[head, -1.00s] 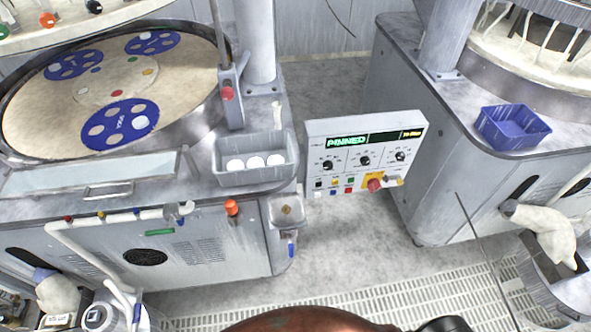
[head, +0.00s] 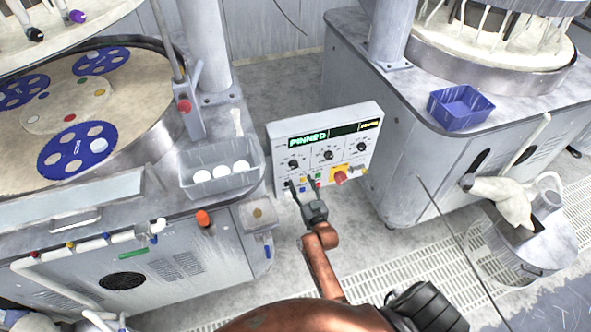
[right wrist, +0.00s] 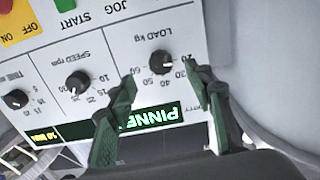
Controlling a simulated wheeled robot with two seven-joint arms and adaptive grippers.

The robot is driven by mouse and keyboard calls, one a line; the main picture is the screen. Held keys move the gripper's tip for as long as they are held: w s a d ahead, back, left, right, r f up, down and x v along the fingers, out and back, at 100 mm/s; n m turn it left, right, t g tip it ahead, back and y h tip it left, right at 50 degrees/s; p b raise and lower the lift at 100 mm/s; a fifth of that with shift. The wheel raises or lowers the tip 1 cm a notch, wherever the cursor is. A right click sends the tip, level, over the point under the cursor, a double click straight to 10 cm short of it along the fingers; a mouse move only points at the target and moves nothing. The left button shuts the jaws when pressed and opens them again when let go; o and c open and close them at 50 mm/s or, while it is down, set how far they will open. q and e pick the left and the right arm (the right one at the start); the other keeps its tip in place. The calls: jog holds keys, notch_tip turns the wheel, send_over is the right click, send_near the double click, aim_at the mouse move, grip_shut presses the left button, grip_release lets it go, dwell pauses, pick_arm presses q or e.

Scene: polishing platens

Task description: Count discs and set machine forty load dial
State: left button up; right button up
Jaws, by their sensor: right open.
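The control panel (head: 330,147) stands between two machines, its green display reading PINNED. The load dial (head: 293,164) is its leftmost knob. In the right wrist view, upside down, the load dial (right wrist: 162,62) is black, with marks from 20 to 60; I cannot clearly read its pointer. My right gripper (head: 302,182) is open in front of the panel's lower left. In the wrist view its fingers (right wrist: 160,72) appear on either side of the dial, apart from it. Three white discs (head: 222,173) lie in a grey tray (head: 190,184). The left gripper is not in view.
A round platen (head: 45,125) with blue carriers (head: 82,149) is at the left. A blue bin (head: 460,107) rests on the right machine.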

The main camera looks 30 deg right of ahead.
aim_at(295, 167)
jog(key=b+x, duration=0.1)
jog(key=x, duration=0.6)
jog(key=shift+w+d+r, duration=0.15)
jog(key=shift+w, duration=0.25)
jog(key=c, duration=1.2)
